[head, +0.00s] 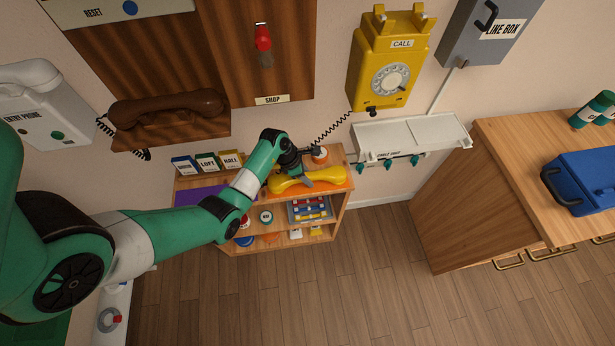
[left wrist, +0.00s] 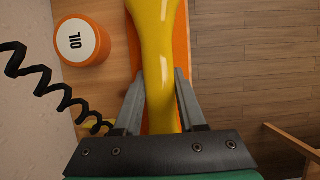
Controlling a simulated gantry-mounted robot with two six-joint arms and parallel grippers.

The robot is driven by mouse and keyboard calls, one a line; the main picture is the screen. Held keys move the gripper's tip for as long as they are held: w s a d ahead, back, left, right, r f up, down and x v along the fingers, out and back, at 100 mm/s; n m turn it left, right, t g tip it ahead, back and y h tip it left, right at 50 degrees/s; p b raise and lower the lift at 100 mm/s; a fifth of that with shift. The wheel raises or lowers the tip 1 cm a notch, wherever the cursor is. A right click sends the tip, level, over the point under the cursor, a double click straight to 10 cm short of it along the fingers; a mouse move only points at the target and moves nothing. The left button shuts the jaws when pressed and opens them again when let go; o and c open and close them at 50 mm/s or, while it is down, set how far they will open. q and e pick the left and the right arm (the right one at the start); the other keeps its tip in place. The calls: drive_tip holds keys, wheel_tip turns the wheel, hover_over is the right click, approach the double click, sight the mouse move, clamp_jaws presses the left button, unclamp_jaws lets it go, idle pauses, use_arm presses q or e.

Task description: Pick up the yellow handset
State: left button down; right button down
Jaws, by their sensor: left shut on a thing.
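The yellow handset (head: 318,176) lies over an orange mat (head: 345,184) on top of the small wooden shelf. My left gripper (head: 304,172) is at the handset. In the left wrist view the two fingers of my left gripper (left wrist: 160,100) close around the handset's grip (left wrist: 157,40), one on each side. I cannot tell whether the handset is lifted off the mat. The yellow wall phone (head: 391,62) with its CALL label hangs above with an empty cradle at its top. A black coiled cord (head: 334,128) runs down from it. My right gripper is not in view.
An oil tin (head: 320,155) stands beside the handset and shows in the left wrist view (left wrist: 82,43). Cards reading LOFT and HALL (head: 207,163) stand at the shelf's back left. A white cable tray (head: 410,134) is on the wall, right of the shelf. A wooden cabinet (head: 465,195) stands farther right.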

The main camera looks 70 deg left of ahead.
sight(311, 174)
use_arm(q)
drive_tip(key=shift+r, duration=0.5)
wheel_tip(311, 174, up, 3)
drive_tip(key=p, duration=0.2)
drive_tip(key=shift+p, duration=0.3)
drive_tip(key=s+d+r+p, duration=0.7)
drive_tip(key=s+d+r, duration=0.2)
drive_tip(key=s+d, duration=0.1)
wheel_tip(311, 174, up, 26)
drive_tip(key=p, duration=2.6)
drive_tip(key=shift+a+f, duration=0.2)
